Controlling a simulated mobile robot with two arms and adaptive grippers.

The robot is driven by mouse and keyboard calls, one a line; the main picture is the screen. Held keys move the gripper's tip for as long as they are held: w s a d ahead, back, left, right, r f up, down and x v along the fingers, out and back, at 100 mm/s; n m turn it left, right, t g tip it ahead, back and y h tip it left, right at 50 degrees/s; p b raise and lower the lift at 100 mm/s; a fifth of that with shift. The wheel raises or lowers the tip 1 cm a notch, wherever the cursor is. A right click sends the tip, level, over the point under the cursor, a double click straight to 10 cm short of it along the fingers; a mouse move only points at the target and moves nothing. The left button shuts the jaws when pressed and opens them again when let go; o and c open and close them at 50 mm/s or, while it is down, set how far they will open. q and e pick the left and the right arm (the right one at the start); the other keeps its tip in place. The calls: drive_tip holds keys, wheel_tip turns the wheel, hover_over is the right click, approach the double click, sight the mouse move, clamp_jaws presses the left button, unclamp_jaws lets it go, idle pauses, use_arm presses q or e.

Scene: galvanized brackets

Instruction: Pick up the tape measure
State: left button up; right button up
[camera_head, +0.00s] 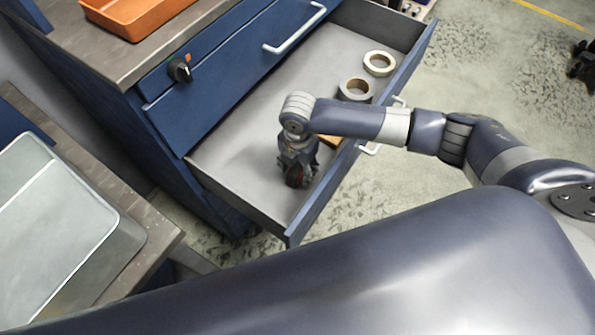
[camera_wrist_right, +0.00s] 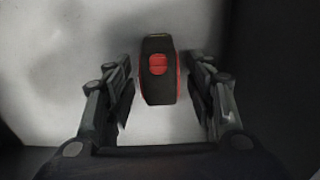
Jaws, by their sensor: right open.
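The tape measure (camera_wrist_right: 158,85) is black with red on its top and sides. In the right wrist view it stands between the two open fingers of my right gripper (camera_wrist_right: 160,92), with a gap on each side. In the head view my right gripper (camera_head: 297,178) reaches down into the open drawer near its front left corner. The tape measure there is mostly hidden by the gripper; a dark and reddish part (camera_head: 295,177) shows at the fingers. My left gripper is not in view.
The open blue drawer (camera_head: 240,166) has raised walls around the gripper. An orange tray (camera_head: 130,22) sits on the cabinet top. The drawer's left floor is clear.

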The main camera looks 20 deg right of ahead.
clamp_jaws()
drive_tip(key=shift+r, duration=0.15)
